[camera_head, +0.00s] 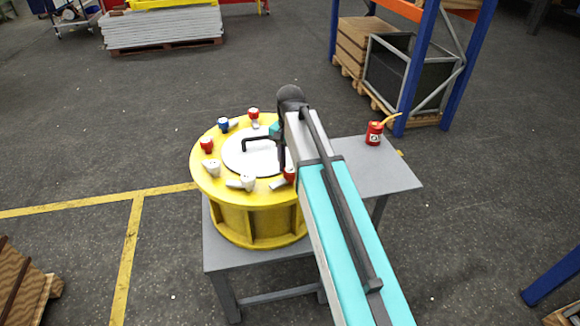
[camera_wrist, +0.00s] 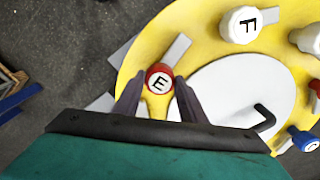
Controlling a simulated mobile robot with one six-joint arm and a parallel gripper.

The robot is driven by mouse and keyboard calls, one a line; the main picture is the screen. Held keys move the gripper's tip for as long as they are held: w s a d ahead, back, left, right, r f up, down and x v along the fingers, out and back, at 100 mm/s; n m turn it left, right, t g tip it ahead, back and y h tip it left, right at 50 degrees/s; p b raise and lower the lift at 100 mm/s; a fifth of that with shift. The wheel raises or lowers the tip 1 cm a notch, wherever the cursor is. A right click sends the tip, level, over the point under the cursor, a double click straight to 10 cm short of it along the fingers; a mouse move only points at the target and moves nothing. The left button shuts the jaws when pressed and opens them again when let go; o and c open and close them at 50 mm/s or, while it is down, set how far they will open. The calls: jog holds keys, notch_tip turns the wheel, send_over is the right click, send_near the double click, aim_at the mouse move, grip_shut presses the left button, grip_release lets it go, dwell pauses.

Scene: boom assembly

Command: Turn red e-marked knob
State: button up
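The red knob with a white cap marked E (camera_wrist: 159,82) sits near the edge of the yellow drum in the wrist view. My gripper (camera_wrist: 159,78) is open, with one dark finger on each side of the knob. A small gap seems to show between each finger and the knob; contact cannot be told. In the head view, a red knob (camera_head: 289,175) beside my arm seems to be the same one, partly hidden by the arm. Its letter cannot be read there.
The yellow drum (camera_head: 258,226) stands on a grey table (camera_head: 385,172) and bears several other knobs, including a white one marked F (camera_wrist: 240,25). A bent black handle (camera_wrist: 266,118) rises from its white centre.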

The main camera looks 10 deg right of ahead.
jog(key=c, duration=0.5)
jog(key=shift+m, duration=0.4)
jog(key=m, duration=0.7)
jog(key=shift+m, duration=0.4)
jog(key=m, duration=0.9)
jog(key=shift+m, duration=0.3)
